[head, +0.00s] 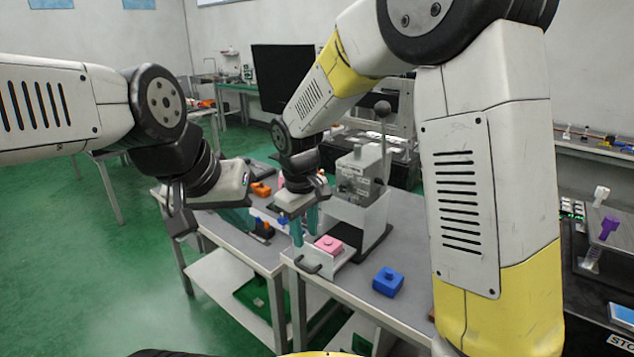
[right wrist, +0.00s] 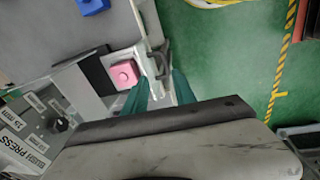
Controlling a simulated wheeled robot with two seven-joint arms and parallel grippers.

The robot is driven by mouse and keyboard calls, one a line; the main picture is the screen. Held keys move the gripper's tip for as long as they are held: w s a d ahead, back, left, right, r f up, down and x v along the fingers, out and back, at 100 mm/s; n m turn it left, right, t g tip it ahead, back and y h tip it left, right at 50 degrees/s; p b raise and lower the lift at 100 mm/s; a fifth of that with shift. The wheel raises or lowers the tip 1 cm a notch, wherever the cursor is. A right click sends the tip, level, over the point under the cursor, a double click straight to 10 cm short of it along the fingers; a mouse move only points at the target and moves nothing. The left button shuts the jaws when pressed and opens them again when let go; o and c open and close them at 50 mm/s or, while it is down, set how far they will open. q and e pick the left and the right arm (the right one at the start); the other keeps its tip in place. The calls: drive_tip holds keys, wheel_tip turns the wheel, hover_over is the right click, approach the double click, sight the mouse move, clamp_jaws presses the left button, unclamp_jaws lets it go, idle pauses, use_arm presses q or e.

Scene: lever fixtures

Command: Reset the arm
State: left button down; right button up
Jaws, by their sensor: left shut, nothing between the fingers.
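The press (head: 360,185), a grey and white fixture, stands on the table with its lever arm (head: 383,135) upright and a black ball knob on top. Its front tray (head: 338,262) holds a pink block (head: 328,244) and has a dark handle (head: 308,266). In the right wrist view the tray's pink block (right wrist: 124,74) and handle (right wrist: 160,62) lie just beyond my fingers. My right gripper (head: 304,228) is open and empty above the tray's handle side; its teal fingers (right wrist: 160,88) are apart. My left gripper (head: 240,220) is shut and empty, left of the press; its fingertips are partly hard to make out.
A blue block (head: 388,282) sits on the table (head: 410,210) right of the tray. Orange parts (head: 261,190) and small blue and dark pieces lie on the left table behind my grippers. My right arm covers the table's right part. Green floor is open at left.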

drive_tip(key=s+d+r+m+t+y, duration=0.1)
drive_tip(key=s+d+r+m+t, duration=0.1)
drive_tip(key=s+d+r+m, duration=0.2)
drive_tip(key=s+d+r+m+t+y, duration=0.1)
drive_tip(key=s+d+r+m+t, duration=0.1)
drive_tip(key=s+d+r+m, duration=0.3)
drive_tip(key=s+d+r, duration=0.2)
drive_tip(key=s+d, duration=0.1)
drive_tip(key=d, duration=0.2)
drive_tip(key=s+d+r, duration=0.2)
drive_tip(key=s+d, duration=0.1)
drive_tip(key=d, duration=0.3)
drive_tip(key=shift+s+r+t+y, duration=0.25)
drive_tip(key=shift+s+t+y, duration=0.05)
drive_tip(key=shift+s, duration=0.05)
